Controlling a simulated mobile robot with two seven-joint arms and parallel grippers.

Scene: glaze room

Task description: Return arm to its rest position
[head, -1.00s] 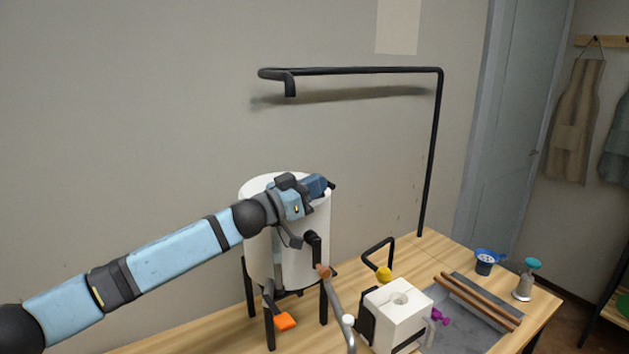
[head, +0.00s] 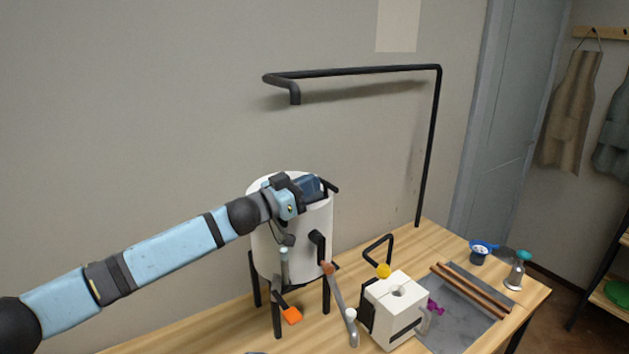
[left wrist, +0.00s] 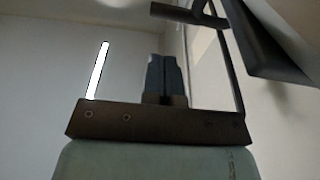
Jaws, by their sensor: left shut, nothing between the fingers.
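My left arm reaches in from the left in the head view, light blue with dark joints. My left gripper (head: 328,187) is in front of and near the top of a white cylindrical tank (head: 292,240) on black legs. I cannot tell whether it touches the tank. In the left wrist view its two dark fingers (left wrist: 163,75) are together, with nothing between them. The gripper hides part of the tank's rim. My right gripper is not in view.
A black overhead pipe (head: 370,71) rises from the wooden table (head: 440,240). A white box (head: 397,305), a grey tray (head: 455,325) with brown rods (head: 470,290), a blue cup (head: 480,252) and a teal-topped bottle (head: 518,270) stand right of the tank. Wall space left is clear.

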